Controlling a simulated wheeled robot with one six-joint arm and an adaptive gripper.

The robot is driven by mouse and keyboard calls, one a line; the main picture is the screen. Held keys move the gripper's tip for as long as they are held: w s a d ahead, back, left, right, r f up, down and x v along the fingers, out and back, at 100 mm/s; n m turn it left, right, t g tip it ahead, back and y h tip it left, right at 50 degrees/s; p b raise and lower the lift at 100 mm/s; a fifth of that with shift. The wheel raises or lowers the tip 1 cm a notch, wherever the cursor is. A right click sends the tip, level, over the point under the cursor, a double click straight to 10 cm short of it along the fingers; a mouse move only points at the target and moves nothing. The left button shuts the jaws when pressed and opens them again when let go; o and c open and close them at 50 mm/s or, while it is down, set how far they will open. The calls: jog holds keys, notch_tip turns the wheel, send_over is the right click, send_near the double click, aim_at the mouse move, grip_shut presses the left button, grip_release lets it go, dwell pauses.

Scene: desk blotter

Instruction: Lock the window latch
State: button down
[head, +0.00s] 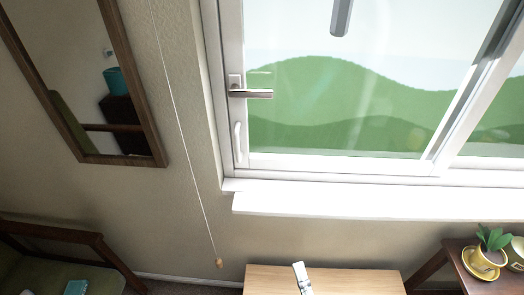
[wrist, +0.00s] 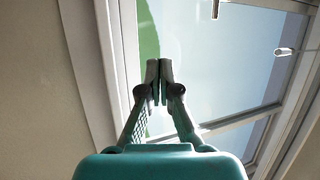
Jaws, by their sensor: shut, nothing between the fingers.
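The window latch (head: 250,93) is a grey metal lever on the left frame of the window, lying level with its free end to the right. Below it on the same frame is a white pull handle (head: 238,141). In the wrist view the lever (wrist: 215,9) shows only partly, cut by the top edge. My gripper (wrist: 158,75) is teal with dark fingers, its tips together and empty. It faces the window and is apart from the lever. I cannot see the gripper in the head view.
A grey rounded bar (head: 341,16) hangs in front of the glass at the top. A cord (head: 184,125) hangs left of the window. Below the white sill (head: 370,203) are a wooden top (head: 345,279) and a potted plant (head: 486,260) at the right.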

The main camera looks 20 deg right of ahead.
jog(key=w+a+r+m+t+h, duration=0.1)
jog(key=w+r+m+h, duration=0.4)
jog(key=w+m, duration=0.6)
jog(key=w+a+r+m+t+h, duration=0.1)
jog(key=w+r+m+h, duration=0.3)
jog(key=w+r+m, duration=0.5)
jog(key=w+m, duration=0.2)
jog(key=m, duration=0.1)
jog(key=shift+a+r+m+t+h, duration=0.2)
jog(key=shift+r+m+t+h, duration=0.15)
jog(key=shift+m+t+h, duration=0.05)
jog(key=s+a+r+x, duration=0.1)
jog(key=r+x, duration=0.1)
jog(key=x, duration=1)
jog(key=shift+s+d+r, duration=0.15)
jog(key=shift+d+r, duration=0.05)
jog(key=shift+r, duration=0.05)
jog(key=shift+d+r+n+y, duration=0.1)
jog(key=shift+n+y, duration=0.3)
jog(key=shift+y, duration=0.1)
